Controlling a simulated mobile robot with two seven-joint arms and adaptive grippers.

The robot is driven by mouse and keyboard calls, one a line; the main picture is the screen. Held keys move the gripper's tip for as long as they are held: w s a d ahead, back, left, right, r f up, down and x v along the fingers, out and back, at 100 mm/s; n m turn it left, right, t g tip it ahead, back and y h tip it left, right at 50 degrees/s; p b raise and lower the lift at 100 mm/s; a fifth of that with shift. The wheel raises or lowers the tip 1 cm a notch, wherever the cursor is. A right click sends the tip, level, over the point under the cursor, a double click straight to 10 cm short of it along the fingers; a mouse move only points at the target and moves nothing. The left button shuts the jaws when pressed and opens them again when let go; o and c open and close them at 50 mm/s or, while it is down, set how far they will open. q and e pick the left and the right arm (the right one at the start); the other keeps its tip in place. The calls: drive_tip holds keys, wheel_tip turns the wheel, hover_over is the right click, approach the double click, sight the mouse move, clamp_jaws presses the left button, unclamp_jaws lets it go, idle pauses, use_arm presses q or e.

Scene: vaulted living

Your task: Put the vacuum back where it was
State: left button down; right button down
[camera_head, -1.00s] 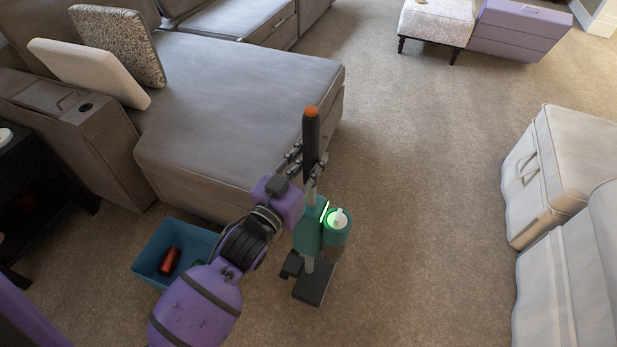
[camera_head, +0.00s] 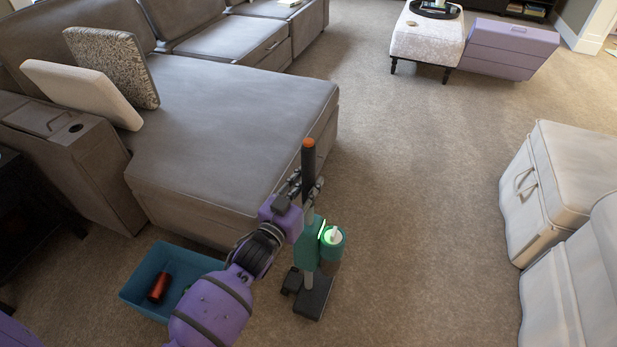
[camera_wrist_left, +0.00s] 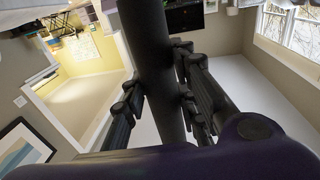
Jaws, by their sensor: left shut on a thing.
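The vacuum (camera_head: 306,248) stands roughly upright in the head view, with a teal body, a dark handle with an orange tip and a black floor head (camera_head: 314,298). The floor head appears at carpet level; I cannot tell whether it touches. In the left wrist view the dark shaft (camera_wrist_left: 150,50) passes between the fingers (camera_wrist_left: 160,108). My right gripper is not in view.
A teal bin (camera_head: 141,286) with a red can (camera_head: 160,287) stands left of the vacuum. A grey sofa (camera_head: 230,110) lies behind it. A patterned ottoman (camera_head: 428,38) and purple box (camera_head: 508,48) are far back. Carpet (camera_head: 420,190) between is clear.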

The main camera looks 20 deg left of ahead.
use_arm(q)
drive_tip(key=shift+w+r, duration=0.1)
drive_tip(key=c, duration=1.8)
unclamp_jaws()
drive_tip(key=shift+f, duration=0.35)
drive_tip(key=o, duration=0.4)
drive_tip(key=shift+r, duration=0.1)
drive_tip(key=s+a+p, duration=0.1)
drive_tip(key=s+a, duration=0.1)
drive_tip(key=s, duration=1)
drive_tip(key=shift+s, duration=0.1)
